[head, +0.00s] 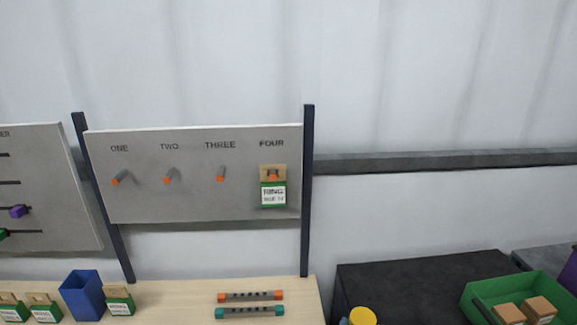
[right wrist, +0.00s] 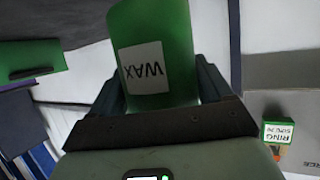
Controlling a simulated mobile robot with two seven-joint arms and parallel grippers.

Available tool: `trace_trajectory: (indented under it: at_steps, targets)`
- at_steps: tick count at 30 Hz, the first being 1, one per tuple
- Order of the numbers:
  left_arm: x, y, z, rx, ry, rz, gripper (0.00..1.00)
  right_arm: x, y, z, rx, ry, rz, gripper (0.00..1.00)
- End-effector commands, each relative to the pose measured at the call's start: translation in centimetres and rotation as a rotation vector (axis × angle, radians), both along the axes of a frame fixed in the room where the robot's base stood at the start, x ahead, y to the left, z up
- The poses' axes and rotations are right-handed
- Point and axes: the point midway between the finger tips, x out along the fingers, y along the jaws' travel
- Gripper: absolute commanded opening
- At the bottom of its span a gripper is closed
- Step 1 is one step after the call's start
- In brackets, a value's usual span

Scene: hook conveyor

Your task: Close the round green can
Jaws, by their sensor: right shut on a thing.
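The round green can (right wrist: 150,28) with a white label reading WAX fills the upper middle of the right wrist view, its label upside down there. My right gripper (right wrist: 161,84) is shut on it, one dark finger on each side. The can's far end reaches the top edge of the picture, and I cannot tell whether it is open or covered. A yellow round thing (head: 362,316) is cut off by the bottom edge of the head view; I cannot tell whether it is a lid. My left gripper is in neither view.
A peg board (head: 195,204) stands behind the wooden table (head: 170,300); a RING box (head: 273,192) hangs under FOUR. A blue bin (head: 82,296) and green-white boxes stand at left. At right, a green crate (head: 480,300) with brown blocks sits on a dark surface (head: 400,285).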

Motion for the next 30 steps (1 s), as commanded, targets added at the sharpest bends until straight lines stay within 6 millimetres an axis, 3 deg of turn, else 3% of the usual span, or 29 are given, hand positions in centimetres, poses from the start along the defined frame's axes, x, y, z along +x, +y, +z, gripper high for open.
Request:
trace_trajectory:
  at_steps: [20,30]
  targets:
    - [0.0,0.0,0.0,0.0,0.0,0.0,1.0,0.0,0.5,-0.2,-0.003,-0.009,0.018,0.22]
    - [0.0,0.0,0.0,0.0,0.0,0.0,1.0,0.5,4.4,-2.3,-0.002,-0.006,0.294,0.22]
